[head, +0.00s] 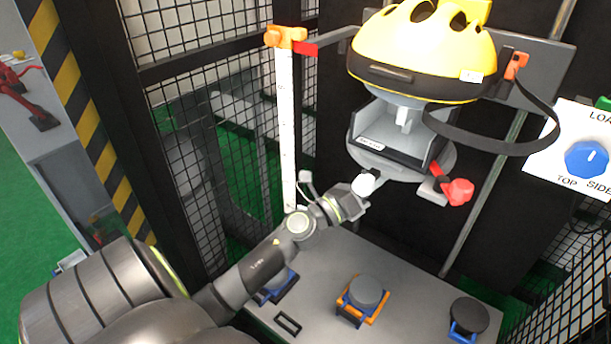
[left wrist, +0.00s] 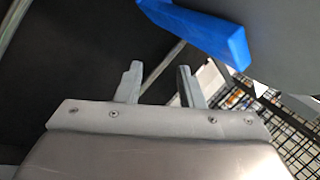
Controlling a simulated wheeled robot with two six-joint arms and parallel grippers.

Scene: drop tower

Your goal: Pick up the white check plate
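I cannot pick out a white check plate with certainty in either view. My left gripper (head: 372,192) is in front of the tower, below the grey round carriage (head: 382,166). A small white rounded thing (head: 363,184) shows at its wrist; I cannot tell what it is. In the left wrist view the two fingers of the left gripper (left wrist: 160,82) stand apart with nothing between them. A blue bar (left wrist: 200,30) on a grey surface is beyond them at upper right, apart from the fingertips. My right gripper is not in view.
A yellow helmet (head: 425,55) sits above the carriage, with a red knob (head: 460,191) beside it. On the grey base stand a grey disc (head: 368,290) in an orange-blue holder and a black disc (head: 470,314). A control panel (head: 575,150) is right; mesh fencing (head: 190,160) is left.

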